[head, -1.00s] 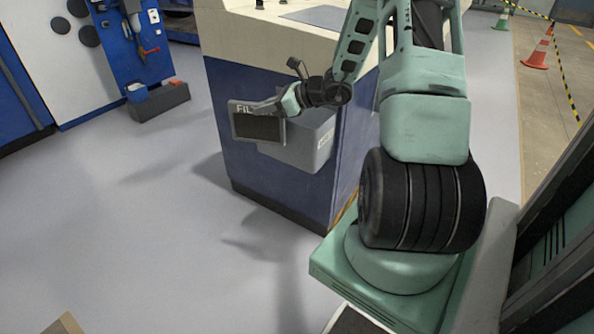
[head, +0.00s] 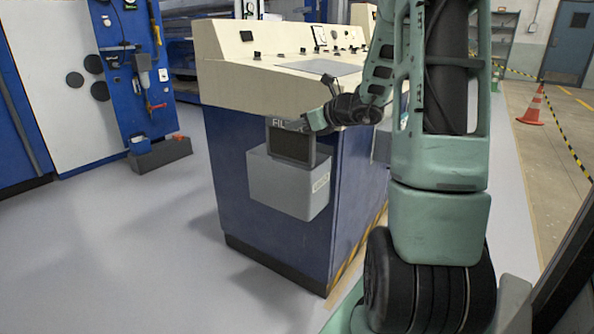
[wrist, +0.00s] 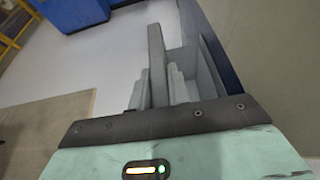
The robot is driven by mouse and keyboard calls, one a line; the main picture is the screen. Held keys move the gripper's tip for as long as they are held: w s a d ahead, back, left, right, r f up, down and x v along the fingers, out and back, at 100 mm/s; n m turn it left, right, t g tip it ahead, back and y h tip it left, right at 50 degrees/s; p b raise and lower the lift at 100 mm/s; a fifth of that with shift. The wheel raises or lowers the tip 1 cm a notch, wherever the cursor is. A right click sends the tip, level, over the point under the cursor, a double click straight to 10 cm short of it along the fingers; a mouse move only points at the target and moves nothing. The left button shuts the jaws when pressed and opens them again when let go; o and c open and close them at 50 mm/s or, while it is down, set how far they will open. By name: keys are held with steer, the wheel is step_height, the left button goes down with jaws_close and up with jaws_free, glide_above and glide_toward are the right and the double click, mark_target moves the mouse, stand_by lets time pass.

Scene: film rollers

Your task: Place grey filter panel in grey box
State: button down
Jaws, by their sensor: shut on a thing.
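The grey filter panel (head: 291,146) is a flat framed plate with a dark mesh face and partly hidden lettering. My gripper (head: 310,124) is shut on its upper edge and holds it upright. In the wrist view the panel (wrist: 156,58) shows edge-on between the fingers (wrist: 160,88). The grey box (head: 285,190) is fixed on the blue side of the console. In the head view the panel overlaps the box's upper part. The box's opening is mostly hidden behind the panel; I cannot tell whether the panel is inside it or touches it.
The console (head: 240,75) has a cream top with knobs and gauges. Left of it stand a blue-and-white cabinet (head: 85,60) and a low dark bin (head: 160,155). The grey floor (head: 120,250) between is clear. An orange cone (head: 533,107) stands far right.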

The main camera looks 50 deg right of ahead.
mark_target(286, 159)
step_height(286, 159, down, 10)
steer(key=b, duration=0.3)
